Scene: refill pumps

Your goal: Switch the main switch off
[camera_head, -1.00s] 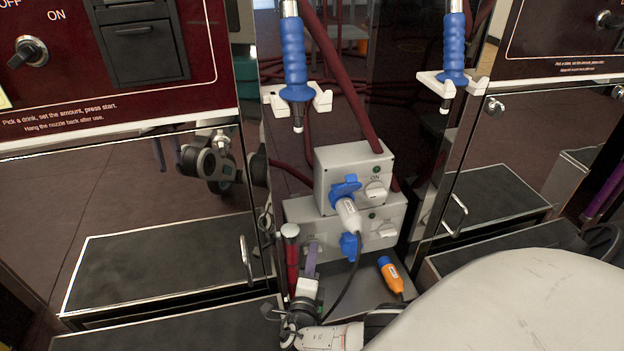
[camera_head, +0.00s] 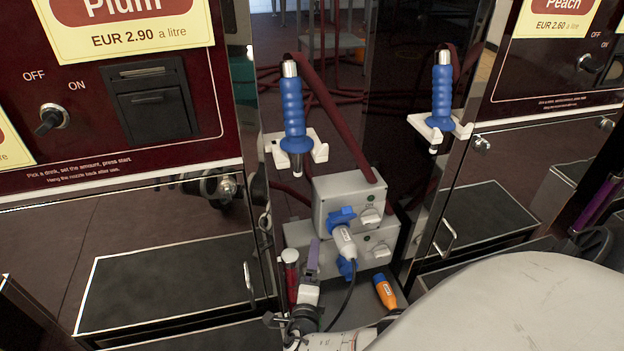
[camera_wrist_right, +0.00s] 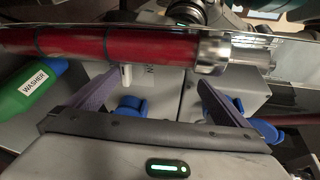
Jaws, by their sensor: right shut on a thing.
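Two grey boxes stand between the machines. The upper box (camera_head: 340,191) carries a white switch (camera_head: 370,216) marked ON; the lower box (camera_head: 365,262) has another white switch (camera_head: 381,250) on its right. My right gripper (camera_head: 312,248) reaches the left end of the lower box, its purple finger upright there. In the right wrist view its fingers (camera_wrist_right: 160,85) straddle a stretch with an ON mark and a small white switch part (camera_wrist_right: 126,75) beside the left finger. My left gripper is not visible.
The red tube (camera_head: 290,272) stands close left of my right gripper. A grey-white plug (camera_head: 344,243) with a black cable is in the upper box's blue socket. Blue nozzles (camera_head: 293,115) hang above. A green WASHER thing (camera_wrist_right: 35,92) is at left.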

